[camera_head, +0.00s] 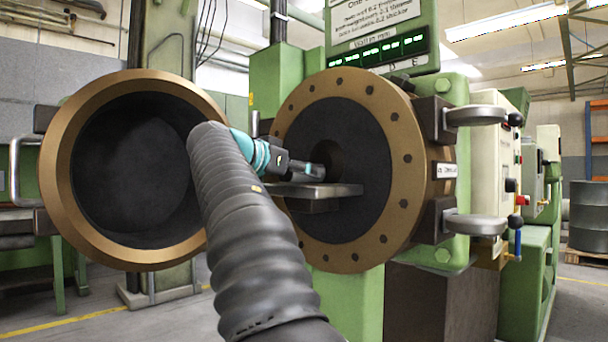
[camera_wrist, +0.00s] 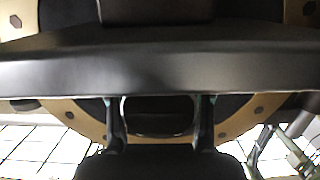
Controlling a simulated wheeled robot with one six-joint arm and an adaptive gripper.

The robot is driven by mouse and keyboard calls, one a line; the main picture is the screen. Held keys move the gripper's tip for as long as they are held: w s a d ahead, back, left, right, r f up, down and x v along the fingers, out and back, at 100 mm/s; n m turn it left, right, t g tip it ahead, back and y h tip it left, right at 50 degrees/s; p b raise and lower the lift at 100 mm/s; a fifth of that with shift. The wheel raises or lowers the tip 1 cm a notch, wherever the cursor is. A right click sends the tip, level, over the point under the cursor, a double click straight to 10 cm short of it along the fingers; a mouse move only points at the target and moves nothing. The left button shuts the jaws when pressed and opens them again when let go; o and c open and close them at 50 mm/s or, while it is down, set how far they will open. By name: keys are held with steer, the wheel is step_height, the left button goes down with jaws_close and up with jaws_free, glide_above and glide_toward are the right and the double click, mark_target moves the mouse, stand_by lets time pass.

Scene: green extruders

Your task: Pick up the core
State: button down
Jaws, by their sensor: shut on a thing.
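My gripper (camera_head: 308,170) is at the dark face of the open extruder (camera_head: 392,125), just above a flat grey ledge and in front of the round central hole. In the wrist view its two fingers (camera_wrist: 159,108) stand on either side of a dark rounded piece with a pale rim, which I take to be the core (camera_wrist: 157,122). The gripper is shut on it. A wide dark bar crosses the wrist view and hides the fingertips' far side. In the head view the held piece is too small and covered to make out clearly.
The grey ledge (camera_head: 335,189) juts out from the extruder face under my gripper. The round bronze-rimmed door (camera_head: 70,205) hangs open at the left, close beside my arm. Clamps with grey handles (camera_head: 476,116) stick out at the right. Open floor lies in front.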

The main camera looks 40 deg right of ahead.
step_height(320, 180, up, 5)
steer(key=shift+r+p, duration=0.1)
steer(key=shift+p, duration=0.85)
steer(key=shift+r, duration=0.55)
steer(key=shift+a+r, duration=0.15)
steer(key=shift+a, duration=0.1)
steer(key=f+v, duration=0.1)
steer(key=v, duration=0.8)
steer(key=f+b+v, duration=0.1)
steer(key=f+v, duration=0.1)
steer(key=v, duration=0.8)
steer(key=shift+a+f, duration=0.3)
steer(key=shift+f, duration=0.05)
steer(key=shift+s, duration=0.1)
